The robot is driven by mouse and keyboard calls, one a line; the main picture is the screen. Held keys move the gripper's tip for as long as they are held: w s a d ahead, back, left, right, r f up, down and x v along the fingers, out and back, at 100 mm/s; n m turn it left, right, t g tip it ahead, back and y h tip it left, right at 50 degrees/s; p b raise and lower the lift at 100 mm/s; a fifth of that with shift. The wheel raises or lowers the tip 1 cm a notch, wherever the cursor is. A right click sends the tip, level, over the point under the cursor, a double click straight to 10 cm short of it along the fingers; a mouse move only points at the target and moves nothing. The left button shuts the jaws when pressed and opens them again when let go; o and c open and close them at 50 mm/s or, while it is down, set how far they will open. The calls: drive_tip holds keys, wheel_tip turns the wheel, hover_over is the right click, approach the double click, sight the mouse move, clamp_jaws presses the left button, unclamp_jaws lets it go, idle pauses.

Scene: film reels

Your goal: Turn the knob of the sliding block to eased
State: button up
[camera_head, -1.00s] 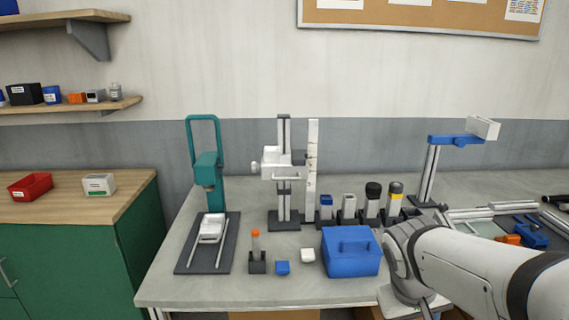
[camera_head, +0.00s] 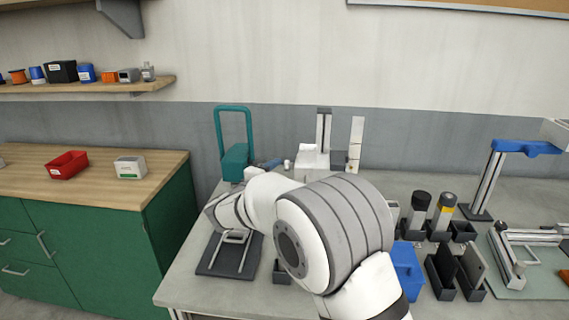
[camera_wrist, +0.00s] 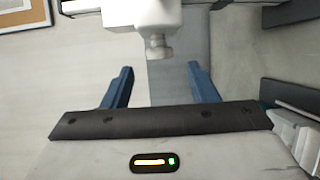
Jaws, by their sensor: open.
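The sliding block (camera_head: 313,161) is white and sits on an upright metal column (camera_head: 323,130) at the back of the table. Its light knob (camera_head: 288,165) sticks out to the left. In the wrist view the white block (camera_wrist: 142,14) is at the top, with the round knob (camera_wrist: 157,50) pointing down from it. My gripper (camera_wrist: 160,78) is open, with one blue finger each side of the knob's line. The knob lies just beyond the fingertips and no contact shows. In the head view my arm hides most of the gripper. The knob's marks cannot be read.
A white upright scale (camera_head: 356,145) stands right of the column. A teal press (camera_head: 235,158) stands close on the left. My arm spans the table over the blue box (camera_head: 407,270). Dark holders with cylinders (camera_head: 443,212) stand at right.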

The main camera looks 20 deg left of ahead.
sight(286, 166)
drive_tip(key=w, duration=0.2)
drive_tip(key=w+p, duration=0.1)
drive_tip(key=w, duration=0.1)
drive_tip(key=w+d+p, duration=0.1)
drive_tip(key=w, duration=0.2)
drive_tip(key=shift+d+f, duration=0.1)
drive_tip(key=shift+f, duration=0.1)
drive_tip(key=c, duration=1)
drive_tip(key=shift+o, duration=0.2)
drive_tip(key=shift+r+g, duration=0.1)
drive_tip(key=shift+g, duration=0.2)
drive_tip(key=shift+g+p, duration=0.35)
drive_tip(key=shift+g, duration=0.05)
drive_tip(key=o, duration=1)
drive_tip(key=shift+c, duration=0.2)
